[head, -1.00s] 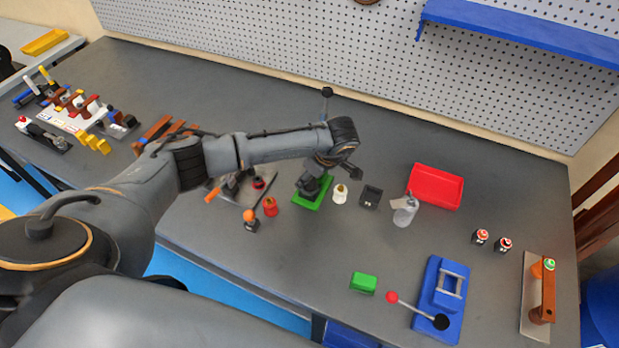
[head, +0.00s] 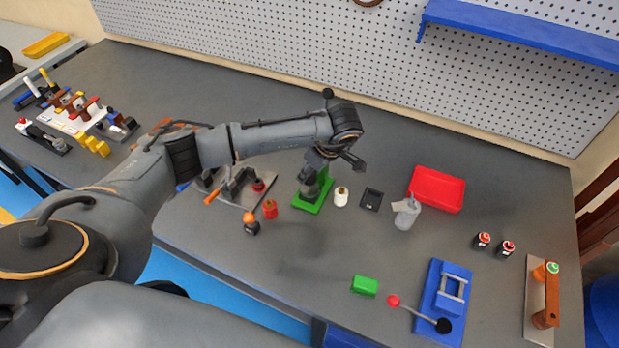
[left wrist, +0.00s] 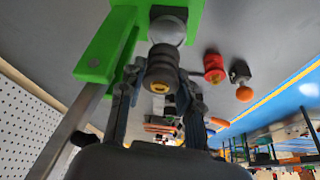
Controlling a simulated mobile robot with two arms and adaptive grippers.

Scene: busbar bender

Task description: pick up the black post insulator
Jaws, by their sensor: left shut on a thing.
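The black post insulator (left wrist: 162,70), dark and ribbed with a brass insert in its end, sits between my left gripper's fingertips (left wrist: 161,88) in the left wrist view. My left gripper is shut on it. In the head view my left gripper (head: 328,158) is over the green press (head: 316,207), and the insulator cannot be told apart there from the dark parts. In the left wrist view the green press (left wrist: 98,58) and a grey round part (left wrist: 168,28) are just beyond the insulator. My right gripper is not in view.
A white insulator (head: 341,197) and black tray (head: 371,199) stand right of the press; a red insulator (head: 270,209) and orange-knobbed piece (head: 251,224) stand left.

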